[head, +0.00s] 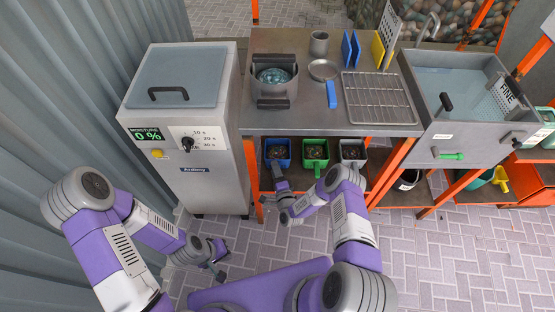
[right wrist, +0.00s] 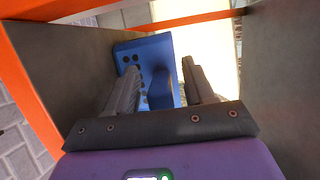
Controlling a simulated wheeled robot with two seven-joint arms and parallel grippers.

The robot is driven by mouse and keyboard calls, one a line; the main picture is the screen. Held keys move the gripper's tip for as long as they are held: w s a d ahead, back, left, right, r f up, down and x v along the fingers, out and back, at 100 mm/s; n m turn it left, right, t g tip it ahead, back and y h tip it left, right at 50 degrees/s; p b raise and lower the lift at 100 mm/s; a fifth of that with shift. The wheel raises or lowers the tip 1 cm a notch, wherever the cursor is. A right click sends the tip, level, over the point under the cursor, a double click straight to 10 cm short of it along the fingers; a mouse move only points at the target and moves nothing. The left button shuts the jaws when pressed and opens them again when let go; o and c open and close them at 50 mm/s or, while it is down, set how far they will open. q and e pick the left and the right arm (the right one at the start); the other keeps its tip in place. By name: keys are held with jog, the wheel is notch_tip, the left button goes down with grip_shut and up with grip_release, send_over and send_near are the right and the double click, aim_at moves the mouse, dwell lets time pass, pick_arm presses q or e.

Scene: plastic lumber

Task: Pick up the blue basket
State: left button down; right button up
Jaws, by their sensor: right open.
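The blue basket (head: 286,149) sits on the shelf under the metal table, leftmost in a row of three baskets, with dark contents inside. In the right wrist view the blue basket (right wrist: 130,58) shows its perforated wall, and its blue handle stands between my fingers. My right gripper (head: 279,178) is at the front of this basket. It is open, with its fingers (right wrist: 158,85) on either side of the handle; I cannot tell whether they touch it. My left gripper (head: 221,262) hangs low over the floor, empty, its fingers apart.
A green basket (head: 315,150) and a grey basket (head: 353,149) stand close to the right on the shelf. An orange table post (head: 252,168) and the grey moisture machine (head: 215,183) are close on the left. The tabletop (head: 285,122) is above.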

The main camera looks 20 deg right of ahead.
jog(key=shift+w, duration=0.3)
grip_shut()
jog(key=shift+r, duration=0.1)
jog(key=shift+r, duration=0.1)
